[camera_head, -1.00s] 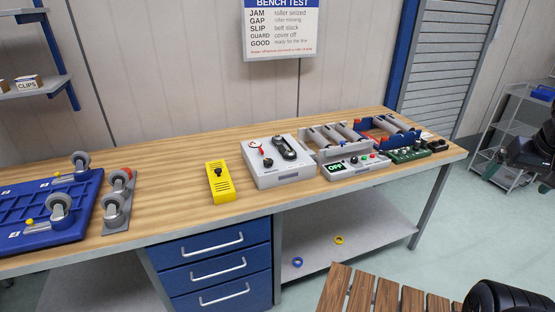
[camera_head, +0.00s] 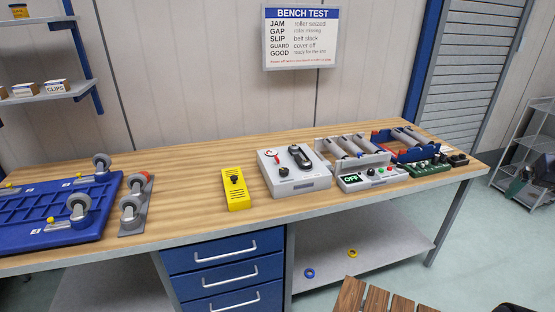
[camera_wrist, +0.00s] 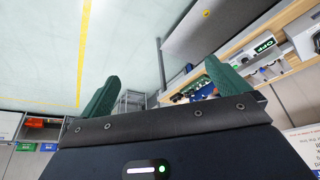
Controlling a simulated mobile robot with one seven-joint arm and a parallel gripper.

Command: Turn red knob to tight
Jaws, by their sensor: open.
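A light grey box (camera_head: 300,190) stands on the wooden bench in the head view. On its top are a small red part with a white face (camera_head: 272,154), a black knob (camera_head: 283,171) and a dark belt loop (camera_head: 300,157). The red part is too small to tell its exact shape or setting, and no "tight" label is readable. My gripper (camera_wrist: 160,90) shows in the wrist view with its two green fingers wide apart and nothing between them. It is well away from the bench, which appears tilted at the right of that view.
A control panel reading OFF (camera_head: 352,181) stands right of the box, near roller units (camera_head: 350,145) and a green board (camera_head: 427,168). A yellow box (camera_head: 236,190) stands left, then casters and a blue tray (camera_head: 60,205). A slatted wooden top (camera_head: 376,300) is in front.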

